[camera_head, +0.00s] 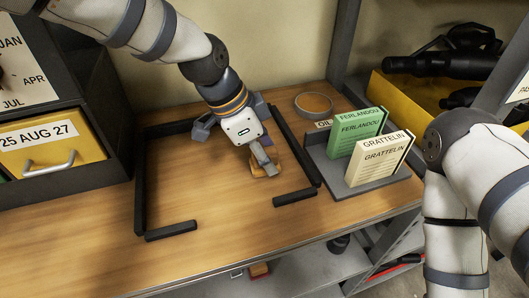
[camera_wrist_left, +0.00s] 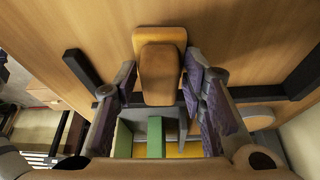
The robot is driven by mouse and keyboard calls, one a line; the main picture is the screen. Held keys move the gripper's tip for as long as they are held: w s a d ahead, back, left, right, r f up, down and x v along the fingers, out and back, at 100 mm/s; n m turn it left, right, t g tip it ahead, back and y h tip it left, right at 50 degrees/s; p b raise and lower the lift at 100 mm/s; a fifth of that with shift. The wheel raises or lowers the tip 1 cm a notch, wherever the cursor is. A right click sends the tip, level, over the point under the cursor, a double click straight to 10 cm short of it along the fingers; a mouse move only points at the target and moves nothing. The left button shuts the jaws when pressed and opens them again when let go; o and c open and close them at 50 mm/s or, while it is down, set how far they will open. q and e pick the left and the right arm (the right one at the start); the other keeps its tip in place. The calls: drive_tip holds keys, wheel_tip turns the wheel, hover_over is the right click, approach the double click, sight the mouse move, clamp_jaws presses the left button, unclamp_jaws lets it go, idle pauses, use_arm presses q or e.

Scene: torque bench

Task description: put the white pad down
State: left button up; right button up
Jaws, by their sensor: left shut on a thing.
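The white pad (camera_head: 378,158), labelled GRATTELIN, stands leaning in a dark grey rack (camera_head: 376,192), in front of the green pad (camera_head: 355,131), labelled FERLANDOU. My left gripper (camera_head: 263,164) is to the left of the rack, apart from the white pad, low over the bench inside the dark frame. It is shut on an orange-brown block (camera_head: 265,169). In the left wrist view the block (camera_wrist_left: 160,72) shows at the fingertips, with a wider orange part behind it. I cannot tell if it touches the bench. My right gripper is out of view.
Dark bars (camera_head: 140,185) form a frame on the wooden bench (camera_head: 75,235), with a gap at the front. A round dish (camera_head: 314,105) sits behind the rack. A drawer cabinet (camera_head: 50,140) stands at left, a yellow bin (camera_head: 408,100) at right. The bench inside the frame's left is clear.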

use_arm(q)
drive_tip(key=o, duration=1.2)
drive_tip(key=shift+f, duration=0.1)
drive_tip(key=shift+o, duration=0.2)
drive_tip(key=shift+f, duration=0.3)
drive_tip(key=w+v, duration=0.1)
drive_tip(key=v, duration=1.1)
drive_tip(key=shift+a, duration=0.45)
drive_tip(key=shift+s, duration=0.15)
